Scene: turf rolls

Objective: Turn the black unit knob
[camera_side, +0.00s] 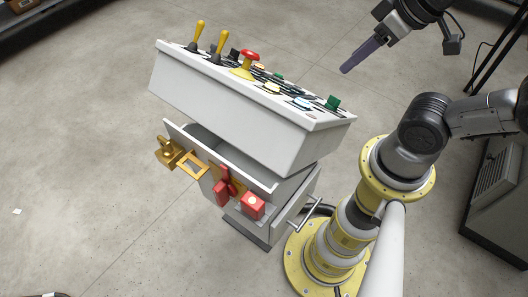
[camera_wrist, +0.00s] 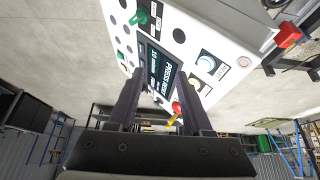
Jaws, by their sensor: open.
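A white control console (camera_side: 230,95) stands centre-left in the side view. A small black control (camera_side: 235,53) sits on its top between the yellow levers and the red mushroom button; I cannot tell for certain that it is the black unit knob. My gripper (camera_side: 346,69) is above and to the right of the console's far edge, apart from it. In the wrist view my gripper (camera_wrist: 157,80) is open and empty, its two dark fingers spread. The console panel (camera_wrist: 228,35) shows ahead of them, with a dark display between and beyond the fingers. The fingers hide part of the panel.
The panel carries yellow levers (camera_side: 222,42), a red mushroom button (camera_side: 247,60), a green knob (camera_side: 333,102) and a pale blue button (camera_side: 302,103). An open drawer (camera_side: 232,158) below bears gold latches and red fittings. A cabinet handle (camera_side: 308,216) juts out.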

